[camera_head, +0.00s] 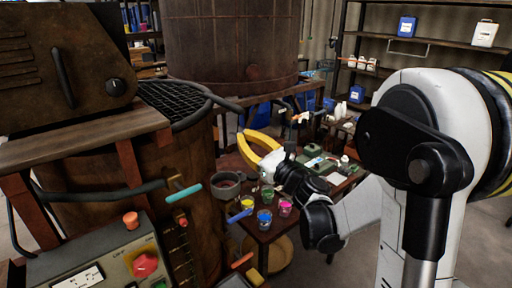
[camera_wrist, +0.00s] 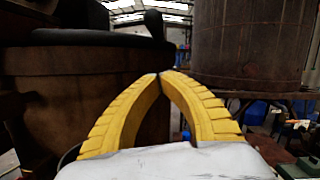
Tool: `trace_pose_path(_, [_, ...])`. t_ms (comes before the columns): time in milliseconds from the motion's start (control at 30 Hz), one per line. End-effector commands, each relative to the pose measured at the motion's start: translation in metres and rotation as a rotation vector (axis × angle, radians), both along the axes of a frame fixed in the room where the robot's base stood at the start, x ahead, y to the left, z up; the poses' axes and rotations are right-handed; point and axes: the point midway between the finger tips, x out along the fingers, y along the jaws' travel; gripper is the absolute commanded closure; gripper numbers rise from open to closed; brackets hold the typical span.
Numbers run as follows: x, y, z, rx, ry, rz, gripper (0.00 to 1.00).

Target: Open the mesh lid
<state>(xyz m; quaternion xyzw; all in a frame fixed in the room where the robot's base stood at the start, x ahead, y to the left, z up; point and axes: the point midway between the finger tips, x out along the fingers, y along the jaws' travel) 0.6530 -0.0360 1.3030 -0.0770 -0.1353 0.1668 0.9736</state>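The mesh lid (camera_head: 172,98) is a dark wire grid with a dark tube rim, lying on top of the rusty brown vat (camera_head: 95,160) at the left. Its dark bar handle (camera_head: 226,103) sticks out to the right past the vat's edge. In the wrist view the handle's rounded end (camera_wrist: 153,20) shows above my fingertips, and the lid's dark rim (camera_wrist: 85,38) lies across the vat top. My gripper (camera_head: 240,140) has yellow curved fingers. It is just below and right of the handle, apart from it. Its fingertips (camera_wrist: 159,75) meet, with nothing seen between them.
A small table with paint cups (camera_head: 265,219) and a grey pot (camera_head: 226,184) stands below my gripper. A control box (camera_head: 110,262) with a red button is at front left. A wooden ledge (camera_head: 85,140) borders the lid. A large rusty tank (camera_head: 232,45) stands behind.

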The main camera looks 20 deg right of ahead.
Motion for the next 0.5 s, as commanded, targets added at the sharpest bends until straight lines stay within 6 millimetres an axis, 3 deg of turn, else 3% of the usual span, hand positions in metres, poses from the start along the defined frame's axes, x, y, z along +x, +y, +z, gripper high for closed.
trace_pose_path(100, [0.022, 0.01, 0.005, 0.001, 0.0, 0.002, 1.0])
trace_pose_path(300, [0.017, 0.013, 0.035, 0.0, 0.0, -0.001, 1.0])
trace_pose_path(500, [0.017, 0.014, 0.044, 0.001, 0.0, -0.002, 1.0])
